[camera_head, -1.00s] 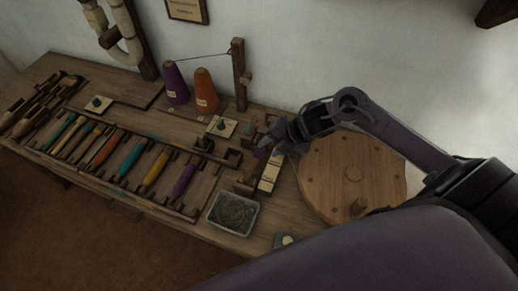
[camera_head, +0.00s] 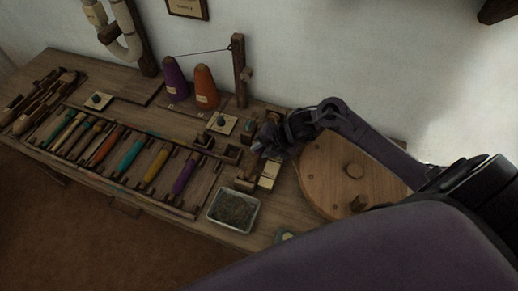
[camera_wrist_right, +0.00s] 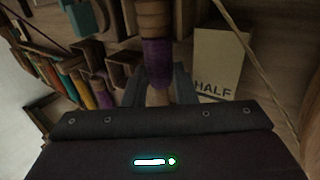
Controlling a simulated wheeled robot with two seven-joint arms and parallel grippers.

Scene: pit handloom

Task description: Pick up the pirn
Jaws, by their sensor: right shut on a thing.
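The pirn (camera_wrist_right: 157,58), wound with purple thread and with wooden ends, stands between the two fingers of my right gripper (camera_wrist_right: 158,92) in the right wrist view. The fingers are shut on its lower wooden end; the far end runs out of the top of the picture. In the head view my right gripper (camera_head: 259,151) is over the bench, left of the round wooden disc. The pirn is hard to make out there, mostly hidden by the gripper. My left gripper is not in view.
A label block reading HALF (camera_wrist_right: 218,62) is close beside the pirn. A rack of coloured pirns (camera_head: 128,155), a metal tray (camera_head: 233,212), two thread cones (camera_head: 206,88) and a round wooden disc (camera_head: 325,180) crowd the bench (camera_head: 75,106). The wall is behind.

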